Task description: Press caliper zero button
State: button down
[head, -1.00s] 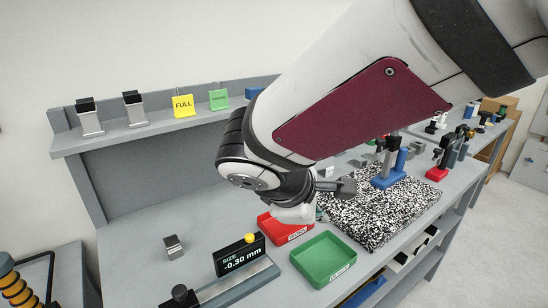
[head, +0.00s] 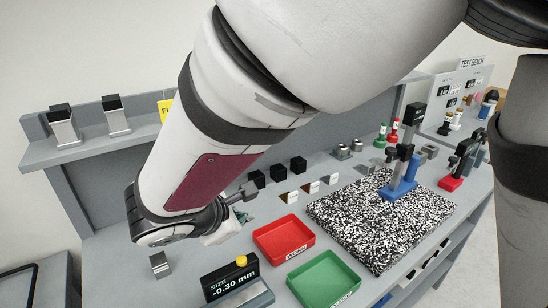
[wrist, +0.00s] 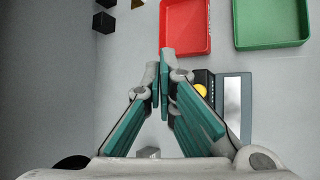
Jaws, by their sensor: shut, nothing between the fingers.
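The caliper display (head: 230,279) is a black block reading "SIZE -0.30 mm", at the bottom of the head view. Its round yellow zero button (head: 241,260) sits on top. In the wrist view the button (wrist: 201,90) shows just right of my right finger, beside the caliper's pale metal bar (wrist: 232,105). My gripper (wrist: 164,66) points down over the bench with its teal-padded fingers together and nothing between them. Its tips appear up and left of the button in the wrist view, apart from it. The head view mostly hides the fingers behind my wrist.
A red tray (head: 262,239) and a green tray (head: 298,278) lie right of the caliper. A small metal block (head: 160,264) stands to its left. Black cubes (head: 298,164) stand behind the trays. A speckled plate (head: 330,211) with a blue-based stand (head: 398,188) is further right.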

jog(key=b, duration=0.4)
send_over(244, 261)
notch_tip(244, 261, down, 7)
jog(key=shift+w+r, duration=0.1)
jog(key=shift+r, duration=0.05)
jog(key=shift+f+b, duration=1.05)
jog(key=shift+b, duration=0.05)
jog(key=shift+f, duration=0.15)
dwell(0.3)
jog(key=shift+f+b, duration=0.25)
jog(key=shift+b, duration=0.2)
jog(key=shift+f+b, duration=0.5)
dwell(0.8)
dwell(0.3)
jog(key=shift+r+p, duration=0.6)
jog(key=shift+r, duration=0.35)
